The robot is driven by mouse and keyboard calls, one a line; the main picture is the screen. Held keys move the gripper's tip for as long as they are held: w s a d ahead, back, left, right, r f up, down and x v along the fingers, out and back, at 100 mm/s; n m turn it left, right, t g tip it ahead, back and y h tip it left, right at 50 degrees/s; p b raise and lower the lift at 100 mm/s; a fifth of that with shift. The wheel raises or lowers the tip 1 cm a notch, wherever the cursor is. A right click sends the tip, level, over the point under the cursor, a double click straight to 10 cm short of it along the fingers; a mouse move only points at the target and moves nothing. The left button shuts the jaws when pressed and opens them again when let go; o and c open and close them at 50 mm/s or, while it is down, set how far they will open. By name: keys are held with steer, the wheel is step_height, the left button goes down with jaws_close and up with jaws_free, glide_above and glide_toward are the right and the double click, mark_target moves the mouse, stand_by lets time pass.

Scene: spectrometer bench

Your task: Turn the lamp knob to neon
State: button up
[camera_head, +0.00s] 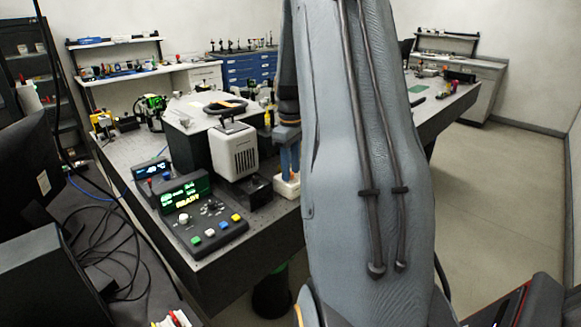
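A black control console (205,225) stands on the dark bench, with a lit green and yellow display (186,195) that appears to read READY. A pale round knob (184,218) sits on its panel, with smaller dark knobs to its right. Coloured buttons line its front. The labels are too small to read, so I cannot tell which knob is the lamp knob or where it points. My gripper (290,165) hangs fingers down, well right of the console and apart from it, partly hidden by my arm. Its finger gap is not clear.
A white vented housing (234,152) stands between the console and my gripper. A smaller display unit (151,171) sits behind the console. A small white tray (287,188) lies beneath my gripper. Loose cables (105,225) and a dark monitor (38,135) are at left. Open floor is at right.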

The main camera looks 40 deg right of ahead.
steer(key=shift+f, duration=0.1)
jaws_close()
steer(key=shift+m, duration=0.3)
steer(key=m, duration=0.4)
steer(key=shift+p, duration=0.4)
steer(key=m, duration=0.5)
steer(key=shift+m, duration=0.3)
jaws_free()
